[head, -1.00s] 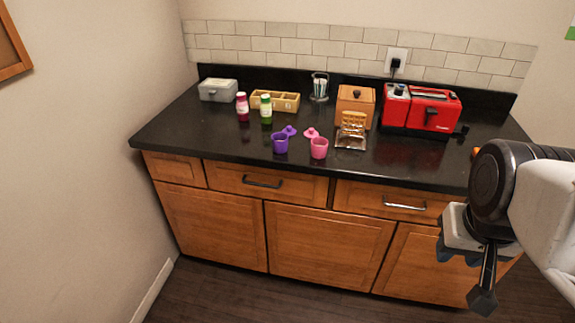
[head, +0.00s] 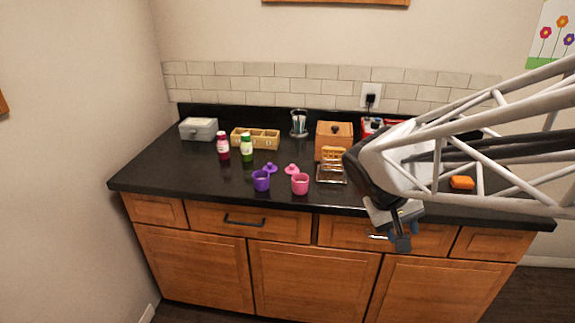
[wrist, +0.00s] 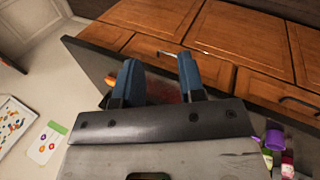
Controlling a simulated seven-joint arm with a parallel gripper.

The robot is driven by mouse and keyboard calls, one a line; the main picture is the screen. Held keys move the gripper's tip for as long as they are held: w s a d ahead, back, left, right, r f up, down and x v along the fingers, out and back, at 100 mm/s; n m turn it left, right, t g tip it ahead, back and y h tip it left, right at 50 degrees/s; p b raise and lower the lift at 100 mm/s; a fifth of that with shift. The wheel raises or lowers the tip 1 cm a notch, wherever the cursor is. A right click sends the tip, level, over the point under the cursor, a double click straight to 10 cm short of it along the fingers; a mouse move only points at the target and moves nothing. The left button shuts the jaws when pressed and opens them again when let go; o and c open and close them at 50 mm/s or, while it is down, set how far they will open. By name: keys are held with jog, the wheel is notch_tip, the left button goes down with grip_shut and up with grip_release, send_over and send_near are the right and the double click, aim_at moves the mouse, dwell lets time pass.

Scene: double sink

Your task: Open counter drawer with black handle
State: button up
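The drawer with the black handle (head: 285,224) is shut in the counter front, left of centre in the head view. Its black bar handle (head: 244,220) also shows at the right of the wrist view (wrist: 296,103). My gripper (head: 396,238) hangs in front of the drawer to the right, which has a silver handle (wrist: 168,54). In the wrist view its two blue fingers (wrist: 160,76) are apart with nothing between them. It is to the right of the black handle and touches neither that handle nor its drawer.
Purple (head: 261,181) and pink (head: 300,184) cups stand near the front edge of the black countertop (head: 190,172). Bottles, boxes and a red toaster stand behind. Lower cabinet doors (head: 312,281) are shut. The space before the black-handled drawer is clear.

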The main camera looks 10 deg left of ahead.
jog(key=w+a+f+n+t+h, duration=0.3)
jog(key=w+a+f, duration=0.3)
jog(key=w+a, duration=0.35)
jog(key=w+a+f+n+t+h, duration=0.2)
jog(key=w+a+f, duration=0.3)
jog(key=w+a, duration=0.45)
jog(key=n+t+y, duration=0.4)
jog(key=n+t, duration=0.3)
jog(key=t, duration=0.1)
send_near(241, 224)
jog(key=w+f, duration=0.1)
jog(key=w, duration=0.1)
jog(key=shift+w+d, duration=0.2)
jog(key=shift+d, duration=0.2)
jog(key=shift+w+d+f, duration=0.1)
jog(key=shift+w, duration=0.05)
jog(key=shift+x, duration=3.75)
jog(key=shift+c, duration=0.3)
grip_shut()
